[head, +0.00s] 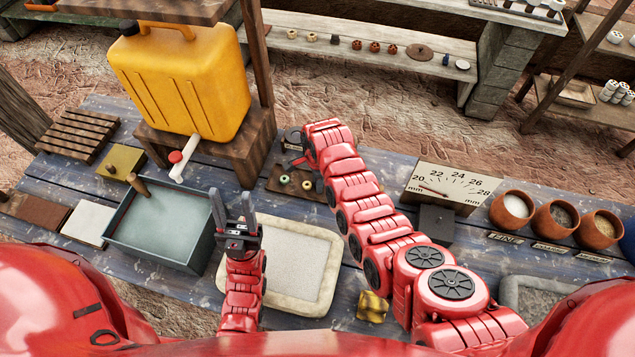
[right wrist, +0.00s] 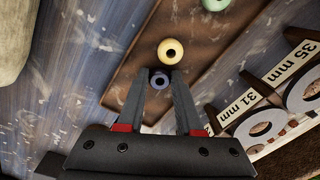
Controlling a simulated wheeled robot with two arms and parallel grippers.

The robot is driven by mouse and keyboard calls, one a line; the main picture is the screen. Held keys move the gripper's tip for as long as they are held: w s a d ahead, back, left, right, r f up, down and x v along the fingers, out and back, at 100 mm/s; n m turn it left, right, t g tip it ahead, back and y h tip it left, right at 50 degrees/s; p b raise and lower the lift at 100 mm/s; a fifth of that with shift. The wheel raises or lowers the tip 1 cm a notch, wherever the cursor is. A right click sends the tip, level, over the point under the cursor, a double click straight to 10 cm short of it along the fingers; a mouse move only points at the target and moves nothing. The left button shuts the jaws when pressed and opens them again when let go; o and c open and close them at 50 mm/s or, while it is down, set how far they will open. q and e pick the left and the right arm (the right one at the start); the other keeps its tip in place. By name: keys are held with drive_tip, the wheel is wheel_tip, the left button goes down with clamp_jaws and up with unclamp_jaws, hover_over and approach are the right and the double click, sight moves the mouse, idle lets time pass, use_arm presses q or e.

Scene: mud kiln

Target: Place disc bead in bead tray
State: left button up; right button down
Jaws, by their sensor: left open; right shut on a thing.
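The bead tray (head: 274,188) is a brown wooden board on the blue table in the middle of the head view. It carries a green bead (head: 284,180) and a cream bead (head: 307,185). In the right wrist view the tray (right wrist: 193,32) lies under my right gripper (right wrist: 159,77), which is shut on a small dark blue disc bead (right wrist: 159,83). That bead is beside the cream bead (right wrist: 170,51); whether it touches the tray is unclear. In the head view my right forearm hides the right fingertips. My left gripper (head: 234,205) is open and empty near the pale padded mat (head: 290,262).
Ring gauges marked 31 mm (right wrist: 262,128) and 35 mm (right wrist: 303,92) stand close beside the tray. A water basin (head: 165,225) and a yellow jerrycan (head: 185,80) on a wooden stand are left. A dial gauge (head: 450,187) and clay bowls (head: 513,208) are right.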

drive_tip(key=shift+f, duration=0.15)
drive_tip(key=c, duration=0.6)
unclamp_jaws()
drive_tip(key=shift+o, duration=0.2)
drive_tip(key=shift+r, duration=0.35)
wheel_tip(320, 180, up, 12)
drive_tip(key=p, duration=0.4)
drive_tip(key=shift+s, duration=0.25)
